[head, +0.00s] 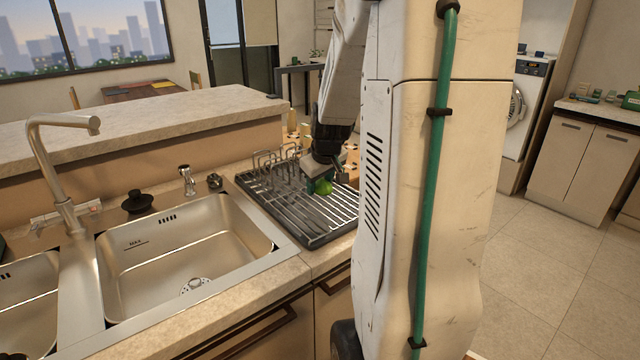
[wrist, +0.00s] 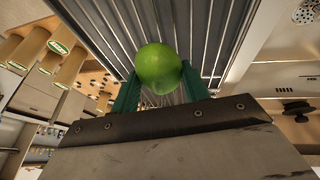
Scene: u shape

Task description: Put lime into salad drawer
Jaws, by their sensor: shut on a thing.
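A green lime (wrist: 158,68) sits between the two green fingers of my gripper (wrist: 160,98) in the wrist view. My gripper is shut on it. In the head view the lime (head: 324,187) shows small beneath my gripper (head: 318,182), over the right part of the dish rack. I cannot tell whether the lime touches the rack. No salad drawer shows in either view.
The dark dish rack (head: 312,226) stands on the counter right of the steel sink (head: 180,262). A curved tap (head: 50,150) rises behind the sink. A raised stone ledge (head: 150,118) runs behind. A washing machine (head: 524,105) and cabinets (head: 588,160) stand across open floor (head: 540,260).

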